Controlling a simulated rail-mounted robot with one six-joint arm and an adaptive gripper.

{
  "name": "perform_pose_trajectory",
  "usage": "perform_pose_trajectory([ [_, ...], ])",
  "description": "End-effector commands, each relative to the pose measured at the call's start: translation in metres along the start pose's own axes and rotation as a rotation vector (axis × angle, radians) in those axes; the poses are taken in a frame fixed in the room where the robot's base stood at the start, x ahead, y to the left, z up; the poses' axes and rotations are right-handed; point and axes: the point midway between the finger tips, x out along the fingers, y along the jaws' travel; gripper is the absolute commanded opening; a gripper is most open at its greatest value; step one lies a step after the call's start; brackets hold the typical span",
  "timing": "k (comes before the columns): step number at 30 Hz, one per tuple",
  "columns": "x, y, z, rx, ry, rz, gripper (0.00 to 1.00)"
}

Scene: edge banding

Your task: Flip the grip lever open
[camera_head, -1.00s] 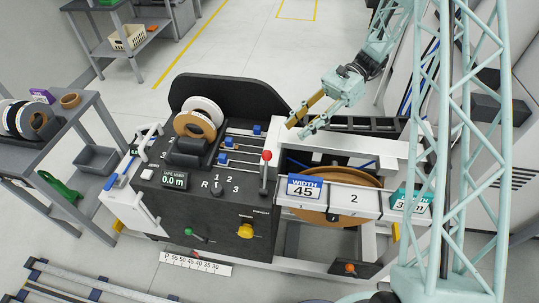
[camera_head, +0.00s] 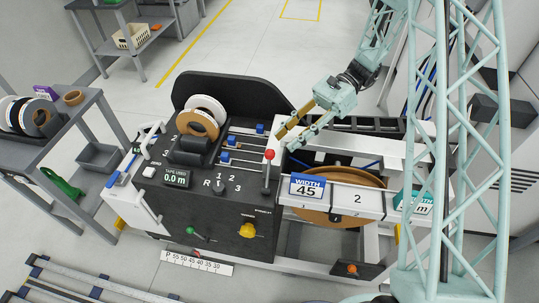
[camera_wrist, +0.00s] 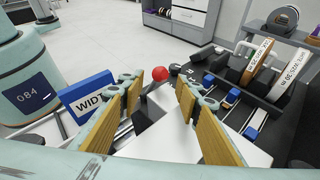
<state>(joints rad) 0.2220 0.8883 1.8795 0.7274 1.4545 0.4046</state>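A lever with a red ball knob (camera_head: 269,155) stands upright on the top of the dark machine (camera_head: 222,238), beside the white frame. No label naming it the grip lever is readable. My gripper (camera_head: 283,142) is just above and to the right of the knob in the head view. Its fingers are spread with nothing between them. In the wrist view the red knob (camera_wrist: 160,73) shows between and a little beyond the two fingertips of my gripper (camera_wrist: 157,90). The knob does not appear to be touched. The lower part of its shaft is partly visible below it.
A blue WIDTH 45 sign (camera_head: 307,186) stands close to the right of the lever. Blue sliders (camera_head: 229,140) lie to its left. A large tape roll (camera_head: 340,205) sits at right.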

Motion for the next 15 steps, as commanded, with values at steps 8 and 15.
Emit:
perform_pose_trajectory([
  [8,0.038,0.000,-0.001,0.001,0.000,0.001,0.31],
  [15,0.065,0.000,-0.001,0.000,0.000,0.001,0.31],
])
